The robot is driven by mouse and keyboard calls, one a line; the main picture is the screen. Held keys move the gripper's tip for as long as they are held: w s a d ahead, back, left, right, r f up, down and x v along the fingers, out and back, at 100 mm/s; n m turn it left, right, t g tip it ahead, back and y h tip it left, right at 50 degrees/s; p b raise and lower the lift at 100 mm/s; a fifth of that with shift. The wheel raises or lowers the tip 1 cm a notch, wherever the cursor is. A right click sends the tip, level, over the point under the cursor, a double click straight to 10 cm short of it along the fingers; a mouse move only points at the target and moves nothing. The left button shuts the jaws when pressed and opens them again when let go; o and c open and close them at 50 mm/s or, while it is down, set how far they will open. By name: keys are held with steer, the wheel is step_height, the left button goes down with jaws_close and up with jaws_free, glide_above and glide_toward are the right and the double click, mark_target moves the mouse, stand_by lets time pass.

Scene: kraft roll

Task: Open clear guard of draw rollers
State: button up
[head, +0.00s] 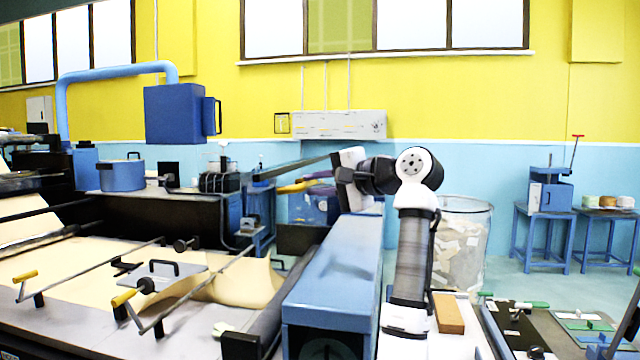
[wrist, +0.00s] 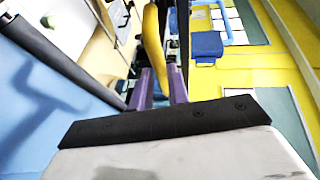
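My gripper (head: 318,182) reaches left from my arm, over the far end of a long blue beam. A yellow bar (head: 296,187) lies at its fingertips, with purple finger parts beside it. In the wrist view the yellow bar (wrist: 153,45) runs up between the two purple fingers (wrist: 162,88). Whether the fingers press on it or only stand around it, I cannot tell. The clear guard and the draw rollers cannot be told apart for sure; a dark roller (wrist: 60,60) shows at the left of the wrist view.
The blue beam (head: 335,265) stands below my arm. Tan kraft paper (head: 90,265) runs over the machine at left, with yellow-ended rods (head: 125,298) above it. A bin of scraps (head: 462,240) stands behind my arm. Open floor (head: 505,275) lies to the right.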

steer(key=o, duration=0.4)
steer(key=shift+w+a+f, duration=0.15)
steer(key=shift+a+f, duration=0.15)
steer(key=shift+f, duration=0.25)
steer(key=shift+d+r, duration=0.1)
steer(key=shift+d+r, duration=0.1)
steer(key=b+v, duration=0.3)
steer(key=v, duration=1)
steer(key=shift+s+d+r, duration=0.1)
steer(key=shift+s+d, duration=0.1)
steer(key=shift+d, duration=0.1)
